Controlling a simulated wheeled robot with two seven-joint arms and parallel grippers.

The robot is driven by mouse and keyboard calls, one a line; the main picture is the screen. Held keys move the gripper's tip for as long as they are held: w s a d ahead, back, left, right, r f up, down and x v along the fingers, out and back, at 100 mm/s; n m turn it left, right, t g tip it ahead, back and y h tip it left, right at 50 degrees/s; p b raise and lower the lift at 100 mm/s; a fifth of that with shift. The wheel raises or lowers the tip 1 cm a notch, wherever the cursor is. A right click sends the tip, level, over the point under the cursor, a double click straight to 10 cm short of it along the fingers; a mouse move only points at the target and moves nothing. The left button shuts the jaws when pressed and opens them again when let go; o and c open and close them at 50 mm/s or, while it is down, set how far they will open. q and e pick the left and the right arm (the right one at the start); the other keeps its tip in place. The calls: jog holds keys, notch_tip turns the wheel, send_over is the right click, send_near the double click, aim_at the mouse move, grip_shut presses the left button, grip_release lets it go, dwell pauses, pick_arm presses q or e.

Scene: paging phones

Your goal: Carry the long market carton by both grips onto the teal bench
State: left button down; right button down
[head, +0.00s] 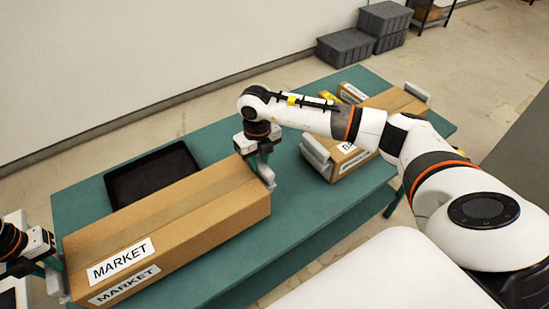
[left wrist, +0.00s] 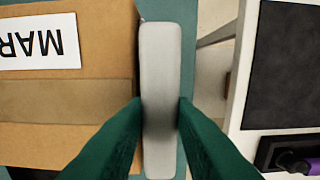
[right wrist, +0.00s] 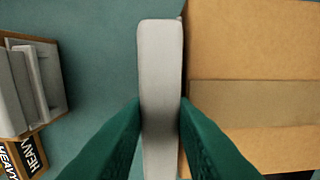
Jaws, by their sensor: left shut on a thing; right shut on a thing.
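The long market carton (head: 170,222) is brown, taped along its top, with white MARKET labels at its near left end. It is over the left part of the teal bench (head: 330,215); I cannot tell if it touches the top. My left gripper (head: 58,278) is shut on the grey grip at its left end, and the left wrist view shows that grip (left wrist: 160,60) between green fingers. My right gripper (head: 265,172) is shut on the grey grip at the other end, which also shows in the right wrist view (right wrist: 160,60). The carton looks level.
A black tray (head: 150,175) lies on the bench just behind the carton. Another carton (head: 393,101) with grey grips stands at the bench's right; a HEAVY label (right wrist: 30,155) shows there in the right wrist view. Bare bench lies between the cartons. Grey crates (head: 345,47) stand by the wall.

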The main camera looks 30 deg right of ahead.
aim_at(59, 273)
jog(key=shift+d, duration=0.1)
